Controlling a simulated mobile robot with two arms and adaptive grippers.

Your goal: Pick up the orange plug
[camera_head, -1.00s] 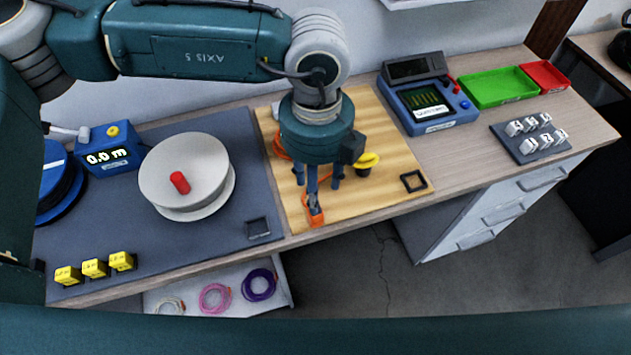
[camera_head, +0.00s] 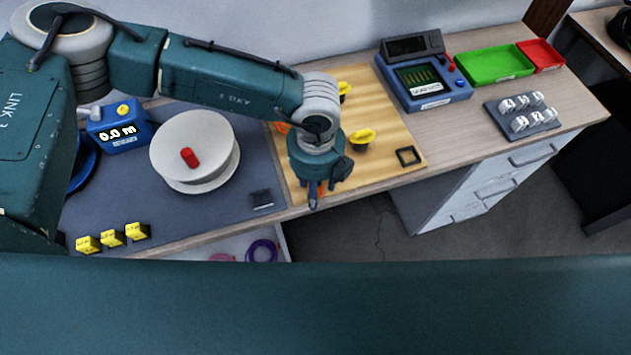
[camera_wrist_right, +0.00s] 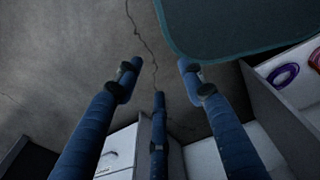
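The orange plug (camera_head: 321,188) shows only as a small orange patch at the front edge of the wooden board (camera_head: 390,120), mostly hidden behind the fingers of my left gripper (camera_head: 314,196). The left gripper points down right at it. Whether its fingers are closed on the plug cannot be told. A bit of orange cable (camera_head: 283,127) shows behind the left arm. My right gripper (camera_wrist_right: 158,80) shows in the right wrist view, with its blue fingers spread and nothing between them, above the floor.
A white reel (camera_head: 190,140), a blue meter (camera_head: 120,127) and several yellow blocks (camera_head: 112,238) stand on the left. Yellow knobs (camera_head: 362,138) and a black square frame (camera_head: 408,156) are on the board. A blue tester (camera_head: 425,85) and green tray (camera_head: 495,63) are at right. An open drawer holds cable coils (camera_head: 262,250).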

